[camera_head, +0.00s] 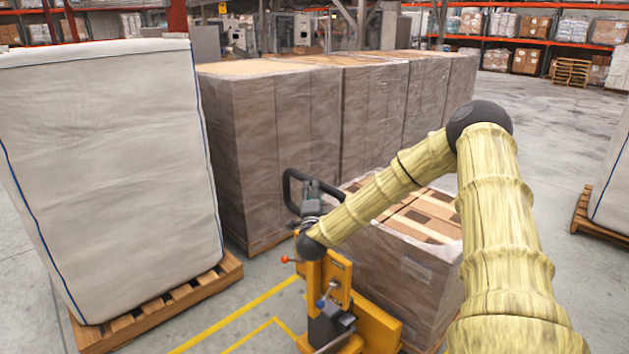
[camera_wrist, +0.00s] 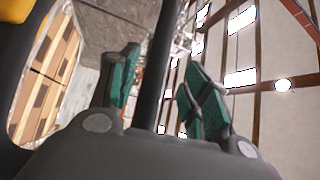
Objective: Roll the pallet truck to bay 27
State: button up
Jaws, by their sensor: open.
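The yellow pallet truck (camera_head: 378,325) stands low in the middle of the head view, with a film-wrapped carton load (camera_head: 415,285) just behind it. Its black loop handle (camera_head: 288,183) rises at the upper left of the truck. My gripper (camera_wrist: 162,64) is open, with green finger pads on either side of a black bar (camera_wrist: 158,70) in the wrist view. The bar looks like part of the handle, and I cannot tell whether the pads touch it. In the head view, my wrist hides part of the truck's mast. No bay number is readable.
A white bulk bag (camera_head: 105,160) on a wooden pallet (camera_head: 160,305) stands close at left. Tall wrapped stacks (camera_head: 270,145) line the back. Another pallet (camera_head: 600,222) with a white bag is at right. Yellow floor lines (camera_head: 235,318) run at lower left. Open floor (camera_head: 560,130) lies at right.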

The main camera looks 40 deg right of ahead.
jog(key=p+x, duration=0.1)
jog(key=x, duration=0.4)
jog(key=shift+d+f+p, duration=0.1)
jog(key=shift+d+p, duration=0.3)
jog(key=shift+w+d, duration=0.3)
jog(key=shift+w, duration=0.15)
jog(key=shift+a, duration=0.2)
jog(key=shift+d, duration=0.2)
grip_shut()
